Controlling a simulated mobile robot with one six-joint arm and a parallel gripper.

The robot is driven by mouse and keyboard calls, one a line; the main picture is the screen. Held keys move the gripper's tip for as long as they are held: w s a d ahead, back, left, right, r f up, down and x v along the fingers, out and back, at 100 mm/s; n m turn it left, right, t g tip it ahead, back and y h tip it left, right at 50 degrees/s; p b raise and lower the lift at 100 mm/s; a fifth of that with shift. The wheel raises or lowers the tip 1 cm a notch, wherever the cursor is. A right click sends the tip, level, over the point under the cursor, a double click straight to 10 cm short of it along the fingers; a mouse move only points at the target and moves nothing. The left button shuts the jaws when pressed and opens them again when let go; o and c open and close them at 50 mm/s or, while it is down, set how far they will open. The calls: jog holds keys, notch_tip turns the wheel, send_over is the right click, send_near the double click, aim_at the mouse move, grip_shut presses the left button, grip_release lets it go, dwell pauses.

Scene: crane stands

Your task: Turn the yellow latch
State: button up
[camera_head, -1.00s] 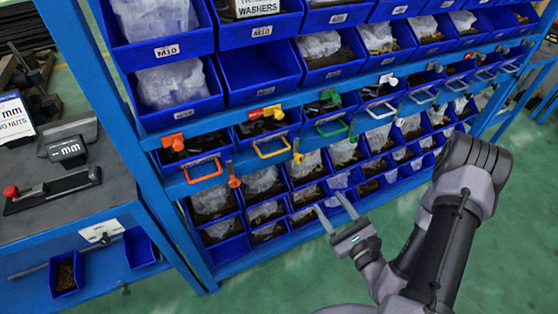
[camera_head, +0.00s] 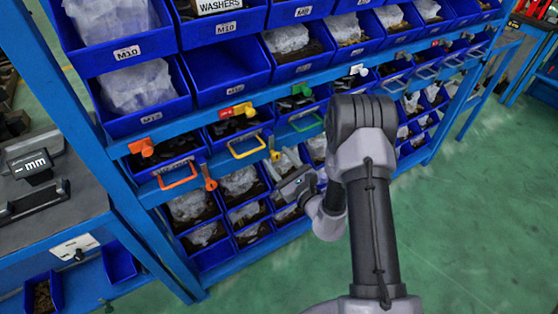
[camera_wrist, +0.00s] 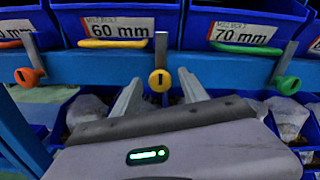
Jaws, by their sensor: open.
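The yellow latch (camera_wrist: 160,80) is a round knob with a dark slot and a grey bar standing straight up from it, on the blue rail in the wrist view. In the head view it shows as a small yellow piece (camera_head: 274,156) on the rack. My gripper (camera_wrist: 159,93) is open and empty, its two fingers pointing at the rail, one to each side below the knob. Whether the fingers reach around the knob or stop short of it cannot be told. In the head view my arm hides part of the rack, and the fingertips are hard to make out.
An orange latch (camera_wrist: 27,76) sits to the left and a green latch (camera_wrist: 287,84) to the right on the same rail. Blue drawers with a yellow handle (camera_wrist: 112,43) and a green handle (camera_wrist: 246,47) are above. Open green floor (camera_head: 470,210) lies to the right.

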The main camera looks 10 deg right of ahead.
grip_shut()
jog(key=shift+m, duration=0.3)
jog(key=m+p, duration=0.2)
jog(key=m, duration=0.1)
jog(key=shift+r+m+p, duration=0.1)
jog(key=shift+m+p, duration=0.2)
jog(key=shift+m, duration=0.1)
jog(key=m+p, duration=0.2)
jog(key=m, duration=0.2)
jog(key=shift+m, duration=0.3)
jog(key=m+p, duration=0.2)
jog(key=m, duration=0.2)
jog(key=m+p, duration=0.1)
jog(key=m, duration=0.3)
jog(key=shift+p, duration=0.35)
jog(key=shift+f+m, duration=0.2)
jog(key=shift+m, duration=0.3)
